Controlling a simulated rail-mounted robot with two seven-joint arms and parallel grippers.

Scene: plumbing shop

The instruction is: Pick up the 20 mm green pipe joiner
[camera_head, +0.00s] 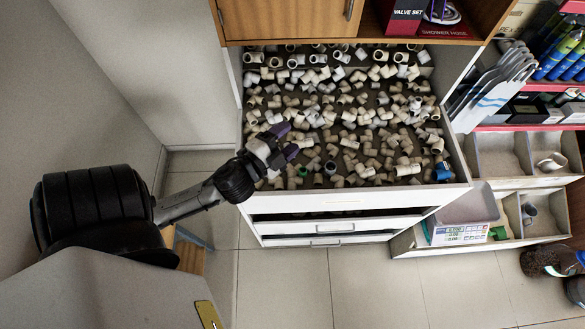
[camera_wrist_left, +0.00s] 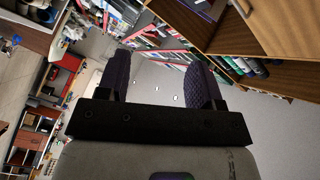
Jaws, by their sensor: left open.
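Small green pipe joiners lie among the white fittings in the open top drawer (camera_head: 350,201), near its front. One green joiner (camera_head: 330,167) shows right of my left gripper, and another green piece (camera_head: 303,171) lies just below the fingers. Their sizes cannot be read. My left gripper (camera_head: 287,141) is over the drawer's left part, open, with purple finger pads apart. In the left wrist view the gripper (camera_wrist_left: 161,80) has nothing between its fingers, and no joiner shows there. My right gripper is not in view.
White elbows and tees crowd the drawer. A blue fitting (camera_head: 443,172) lies at its front right corner. A wooden cabinet (camera_head: 290,18) overhangs the back of the drawer. A scale (camera_head: 460,234) and divided bins (camera_head: 505,153) stand to the right. The floor in front is clear.

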